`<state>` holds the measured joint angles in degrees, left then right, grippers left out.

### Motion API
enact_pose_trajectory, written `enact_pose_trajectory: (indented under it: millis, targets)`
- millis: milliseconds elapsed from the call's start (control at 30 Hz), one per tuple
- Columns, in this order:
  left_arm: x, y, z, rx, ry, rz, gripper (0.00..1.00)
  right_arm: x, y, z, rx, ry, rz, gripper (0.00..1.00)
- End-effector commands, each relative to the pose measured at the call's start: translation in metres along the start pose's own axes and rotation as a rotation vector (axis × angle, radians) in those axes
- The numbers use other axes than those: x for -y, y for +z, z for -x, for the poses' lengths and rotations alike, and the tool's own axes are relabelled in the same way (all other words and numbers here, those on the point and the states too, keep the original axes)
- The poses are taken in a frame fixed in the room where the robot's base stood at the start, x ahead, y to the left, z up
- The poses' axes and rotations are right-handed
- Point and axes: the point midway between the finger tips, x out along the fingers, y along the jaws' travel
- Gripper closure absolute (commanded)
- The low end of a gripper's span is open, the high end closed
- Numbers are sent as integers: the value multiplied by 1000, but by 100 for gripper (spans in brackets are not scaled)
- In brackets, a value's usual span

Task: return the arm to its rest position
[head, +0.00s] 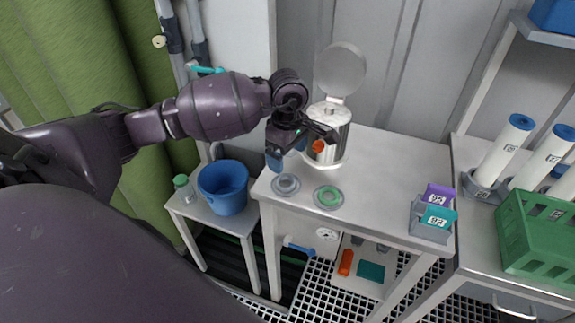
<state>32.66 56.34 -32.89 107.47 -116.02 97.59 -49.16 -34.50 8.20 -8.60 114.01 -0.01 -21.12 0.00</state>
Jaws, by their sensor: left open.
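My left arm (215,107) reaches in from the left, stretched out over the white table (375,180). Its gripper (322,137) is open, in front of the shiny metal vessel (337,120). The vessel's round lid (340,68) stands raised. An orange part (318,146) shows on the vessel just below the fingers; I cannot tell whether they touch it. The wrist and fingers hide some of the vessel's left side. My right gripper is not in view.
Two round grey pieces, one plain (286,184) and one with a green ring (328,197), lie at the table's front left. A blue bucket (223,187) stands on a low stand. Tagged purple (438,194) and teal blocks sit front right. A green crate (540,240) stands far right.

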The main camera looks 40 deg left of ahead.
Motion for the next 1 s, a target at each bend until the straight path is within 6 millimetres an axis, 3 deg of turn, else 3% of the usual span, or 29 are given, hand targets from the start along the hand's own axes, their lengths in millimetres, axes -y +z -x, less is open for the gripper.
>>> enact_pose_trajectory:
  millis: [200, 767, 867, 1000]
  targets:
    - [0, 0, 12, 0, -1, 1, 14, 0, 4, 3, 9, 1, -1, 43]
    - [1, 1, 12, 4, -2, 1, 14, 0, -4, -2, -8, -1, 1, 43]
    - [5, 12, 4, 59, -12, 9, 14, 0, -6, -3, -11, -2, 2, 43]
    - [26, 58, -21, 310, -69, 71, 14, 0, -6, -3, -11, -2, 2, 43]
